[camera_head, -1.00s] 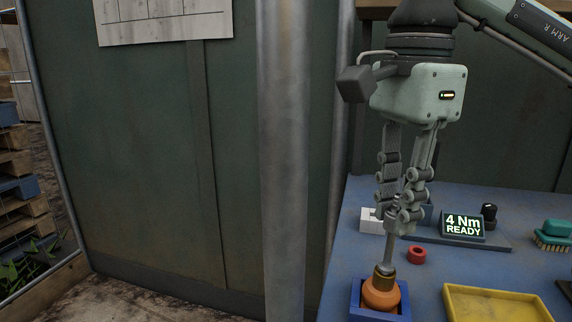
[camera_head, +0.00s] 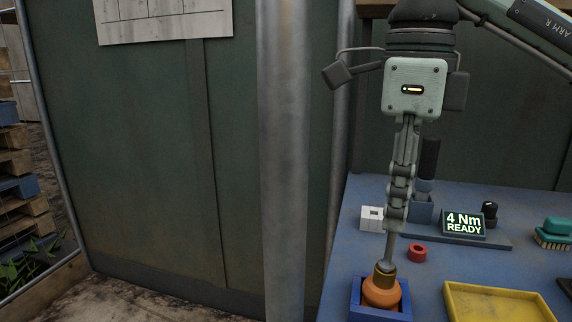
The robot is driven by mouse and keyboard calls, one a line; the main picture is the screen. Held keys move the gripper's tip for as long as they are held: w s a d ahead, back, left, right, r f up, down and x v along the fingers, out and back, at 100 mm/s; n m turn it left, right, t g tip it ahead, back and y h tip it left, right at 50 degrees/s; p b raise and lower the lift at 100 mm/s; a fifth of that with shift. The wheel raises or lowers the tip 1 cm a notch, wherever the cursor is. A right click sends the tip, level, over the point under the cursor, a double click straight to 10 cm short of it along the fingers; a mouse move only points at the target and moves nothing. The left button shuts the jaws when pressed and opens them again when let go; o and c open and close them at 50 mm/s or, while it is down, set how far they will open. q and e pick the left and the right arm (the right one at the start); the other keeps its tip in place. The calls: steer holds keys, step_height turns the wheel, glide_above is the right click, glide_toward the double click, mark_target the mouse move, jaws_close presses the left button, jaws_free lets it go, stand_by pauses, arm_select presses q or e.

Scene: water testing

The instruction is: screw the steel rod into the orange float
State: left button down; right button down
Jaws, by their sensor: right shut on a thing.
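The orange float (camera_head: 381,293) sits in a blue square holder (camera_head: 356,302) at the front of the bench, with a brass collar (camera_head: 385,273) on its top. The steel rod (camera_head: 389,246) stands nearly upright, its lower end at the brass collar. How deep it sits in the collar cannot be seen. My right gripper (camera_head: 395,222) points down above the float and is shut on the upper part of the rod, seen edge-on so one finger hides the other. My left gripper is out of view.
On the blue bench, a display (camera_head: 463,224) reads "4 Nm READY". A red ring (camera_head: 417,252) lies right of the rod, a white block (camera_head: 371,219) behind left. A yellow tray (camera_head: 497,301) and a teal brush (camera_head: 556,231) are at right. A grey post (camera_head: 284,160) stands left.

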steer(key=shift+m, duration=0.7)
steer(key=m, duration=0.5)
steer(key=c, duration=1.7)
jaws_free()
steer(key=shift+r+p, duration=1.1)
steer(key=shift+r, duration=0.45)
